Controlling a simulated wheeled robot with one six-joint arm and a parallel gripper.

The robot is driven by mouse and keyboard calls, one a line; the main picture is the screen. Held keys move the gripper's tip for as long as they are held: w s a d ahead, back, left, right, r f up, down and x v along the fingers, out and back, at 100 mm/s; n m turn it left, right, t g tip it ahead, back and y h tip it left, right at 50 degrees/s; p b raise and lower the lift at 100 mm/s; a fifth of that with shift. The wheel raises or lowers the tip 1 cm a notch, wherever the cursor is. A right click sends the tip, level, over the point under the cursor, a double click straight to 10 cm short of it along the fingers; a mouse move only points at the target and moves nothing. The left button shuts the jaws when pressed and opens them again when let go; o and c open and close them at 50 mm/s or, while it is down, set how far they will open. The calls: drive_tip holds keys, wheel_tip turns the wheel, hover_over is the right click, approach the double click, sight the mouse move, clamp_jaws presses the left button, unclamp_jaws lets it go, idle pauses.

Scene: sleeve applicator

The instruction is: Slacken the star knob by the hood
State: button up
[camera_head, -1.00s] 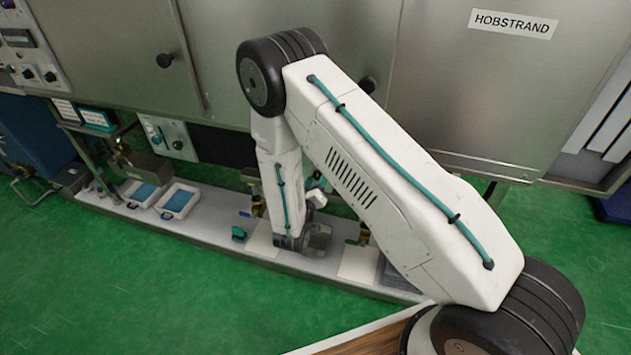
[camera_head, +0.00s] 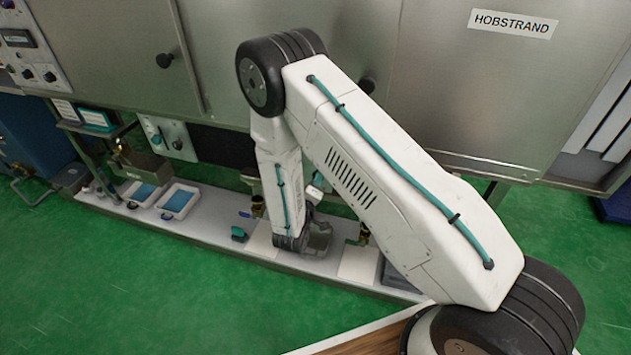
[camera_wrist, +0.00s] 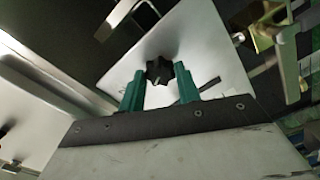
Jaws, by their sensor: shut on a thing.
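A black star knob (camera_wrist: 159,70) shows in the wrist view, in front of a pale metal plate (camera_wrist: 210,58). My gripper (camera_wrist: 160,82) has two green fingers, one on each side of the knob, and it is shut on the knob. In the head view my own arm hides the knob and the fingers. The end of my arm (camera_head: 305,240) reaches down to the low bench there. The hood cannot be made out for certain in either view.
A long low grey bench (camera_head: 215,232) runs under the steel cabinet (camera_head: 470,90). Two white trays with blue contents (camera_head: 178,201) stand at its left, and brass valve fittings (camera_head: 258,206) stand near my arm. Green floor (camera_head: 130,290) in front is clear.

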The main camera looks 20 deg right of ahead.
drive_tip(key=shift+s+f+n, duration=0.1)
drive_tip(key=shift+f+n, duration=0.05)
drive_tip(key=shift+n, duration=15.45)
drive_tip(key=o, duration=1)
drive_tip(key=shift+a, duration=0.1)
